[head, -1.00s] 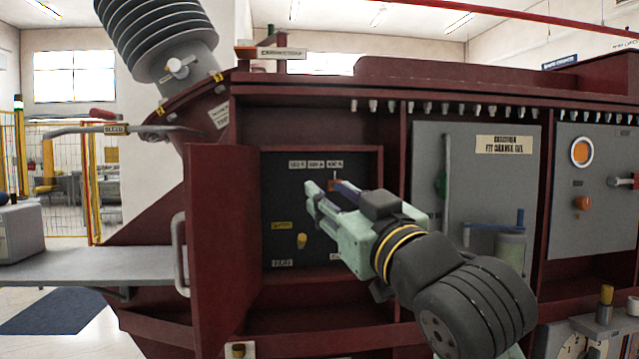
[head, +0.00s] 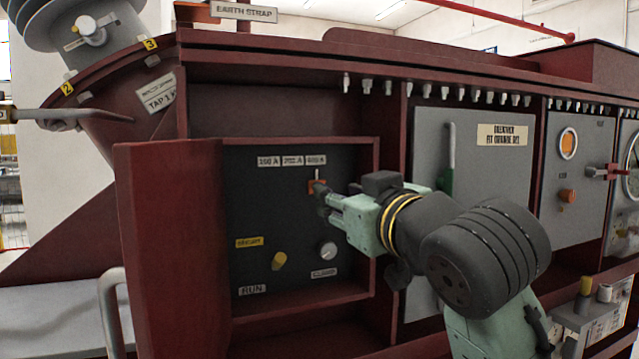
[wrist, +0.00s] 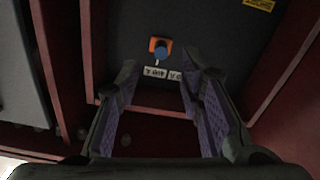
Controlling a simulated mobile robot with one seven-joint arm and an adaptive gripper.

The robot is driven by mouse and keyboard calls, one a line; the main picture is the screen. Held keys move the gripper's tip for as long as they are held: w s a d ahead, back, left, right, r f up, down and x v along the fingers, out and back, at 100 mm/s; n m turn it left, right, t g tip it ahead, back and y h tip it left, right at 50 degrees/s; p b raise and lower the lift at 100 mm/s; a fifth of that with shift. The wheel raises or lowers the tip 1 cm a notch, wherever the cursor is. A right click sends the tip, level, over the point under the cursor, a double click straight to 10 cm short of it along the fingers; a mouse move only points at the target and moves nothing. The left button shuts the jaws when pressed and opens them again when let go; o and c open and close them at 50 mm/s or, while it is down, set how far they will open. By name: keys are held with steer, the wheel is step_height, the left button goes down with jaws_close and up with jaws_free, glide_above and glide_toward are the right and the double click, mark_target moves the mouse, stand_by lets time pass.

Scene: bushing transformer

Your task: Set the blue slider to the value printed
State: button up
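A dark panel (head: 265,205) sits in a red recess behind an open door. High on it is a small orange block (head: 316,184); in the wrist view this orange block (wrist: 152,43) carries a round blue knob (wrist: 161,53), probably the blue slider. White value labels (head: 291,160) stand in a row above the orange block; I cannot read all of them surely. My gripper (head: 322,191) is close to the block from the right. In the wrist view my gripper (wrist: 160,75) is open, with the knob beyond and between its fingertips. Contact cannot be told.
The open red door (head: 170,245) stands at left. The recess walls are close around my gripper.

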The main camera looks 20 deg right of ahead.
mark_target(323, 184)
steer(key=w+p, duration=0.2)
steer(key=w, duration=0.5)
steer(key=shift+w+a, duration=0.15)
steer(key=shift+w, duration=0.15)
steer(key=shift+c, duration=0.4)
jaws_close()
